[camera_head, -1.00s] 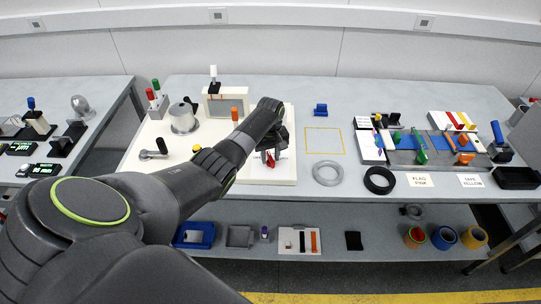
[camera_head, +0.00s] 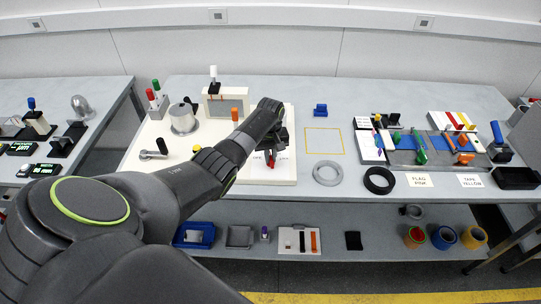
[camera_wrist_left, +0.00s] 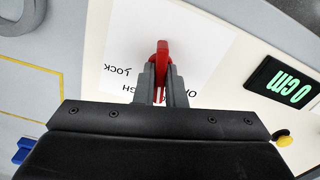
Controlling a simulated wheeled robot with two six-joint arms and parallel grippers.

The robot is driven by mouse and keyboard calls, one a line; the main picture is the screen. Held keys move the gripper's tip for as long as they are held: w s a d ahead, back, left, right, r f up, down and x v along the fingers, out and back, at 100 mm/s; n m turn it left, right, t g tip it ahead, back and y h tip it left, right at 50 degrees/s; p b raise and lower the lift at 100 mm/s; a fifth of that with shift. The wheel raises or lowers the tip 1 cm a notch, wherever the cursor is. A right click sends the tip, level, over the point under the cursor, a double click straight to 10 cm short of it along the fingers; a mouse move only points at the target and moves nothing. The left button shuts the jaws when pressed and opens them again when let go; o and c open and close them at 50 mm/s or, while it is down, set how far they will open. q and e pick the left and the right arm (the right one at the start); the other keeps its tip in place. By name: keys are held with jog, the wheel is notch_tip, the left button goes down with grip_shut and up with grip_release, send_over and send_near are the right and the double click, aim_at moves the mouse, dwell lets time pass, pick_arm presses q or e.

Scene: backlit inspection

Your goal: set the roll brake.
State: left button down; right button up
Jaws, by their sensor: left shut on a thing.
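The red brake lever (camera_wrist_left: 162,62) stands over a white label card (camera_wrist_left: 205,35) on the cream panel. My left gripper (camera_wrist_left: 161,88) is shut on the lever, with one grey finger on each side of it. The card carries the word LOCK, upside down in the wrist view, and a second word partly hidden by the gripper. In the head view the lever (camera_head: 271,161) shows as a small red piece below my left gripper (camera_head: 270,152). The lever's base is hidden by the gripper. My right gripper is in neither view.
A grey ring (camera_head: 327,173) and a black ring (camera_head: 379,181) lie right of the panel.

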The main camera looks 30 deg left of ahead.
pick_arm(q)
jog(key=m+p, duration=0.1)
jog(key=m, duration=0.2)
jog(key=shift+r, duration=0.1)
jog(key=m, duration=0.4)
jog(key=shift+m+p, duration=0.3)
jog(key=shift+p, duration=0.1)
jog(key=m, duration=0.3)
jog(key=shift+m, duration=2.2)
jog(key=c, duration=1.5)
grip_release()
